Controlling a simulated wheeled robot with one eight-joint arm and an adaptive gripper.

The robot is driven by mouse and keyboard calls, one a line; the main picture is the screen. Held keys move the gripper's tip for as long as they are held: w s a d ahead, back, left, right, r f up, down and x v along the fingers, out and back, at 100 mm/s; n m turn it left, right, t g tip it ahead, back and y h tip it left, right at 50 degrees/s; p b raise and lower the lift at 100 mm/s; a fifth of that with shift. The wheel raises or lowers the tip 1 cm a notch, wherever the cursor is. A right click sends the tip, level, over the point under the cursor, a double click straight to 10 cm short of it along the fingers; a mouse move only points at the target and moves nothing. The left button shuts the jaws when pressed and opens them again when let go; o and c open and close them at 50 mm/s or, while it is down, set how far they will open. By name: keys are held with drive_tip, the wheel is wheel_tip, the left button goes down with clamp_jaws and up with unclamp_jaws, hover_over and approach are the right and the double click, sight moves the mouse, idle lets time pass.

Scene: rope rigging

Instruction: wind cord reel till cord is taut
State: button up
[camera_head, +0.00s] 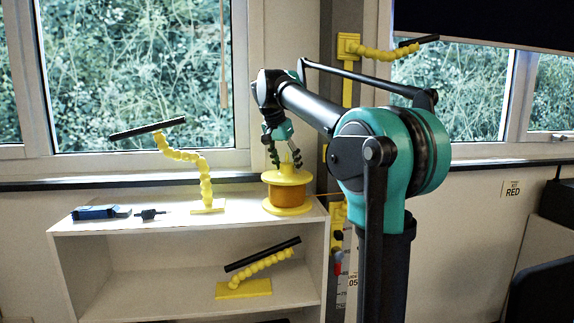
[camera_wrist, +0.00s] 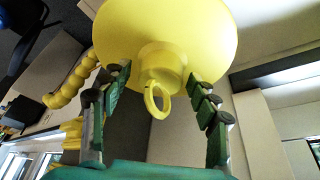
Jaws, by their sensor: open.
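The yellow cord reel (camera_head: 287,177) stands upright on the white shelf top, with orange cord (camera_head: 289,195) wound between its two flanges. A short length of cord leaves it to the right and passes behind my arm; whether it is taut cannot be told. My gripper (camera_head: 284,155) is just above the reel, pointing down. In the wrist view the reel's flange (camera_wrist: 160,28) fills the top, with a central hub and a small yellow ring (camera_wrist: 156,100). The fingers of my gripper (camera_wrist: 160,88) are open on either side of the hub and ring, apart from them.
A yellow jointed lamp (camera_head: 205,180) stands left of the reel. A blue tool (camera_head: 97,212) and a small black piece (camera_head: 149,214) lie farther left. Another yellow lamp (camera_head: 245,287) is on the lower shelf. A yellow bracket arm (camera_head: 372,52) is mounted on the post.

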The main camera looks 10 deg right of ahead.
clamp_jaws()
drive_tip(key=shift+m, duration=0.3)
drive_tip(key=m, duration=0.2)
drive_tip(key=m+g+h, duration=0.1)
drive_tip(key=m, duration=0.1)
drive_tip(key=shift+g, duration=0.3)
drive_tip(key=m+g, duration=0.2)
drive_tip(key=m, duration=0.4)
idle(0.5)
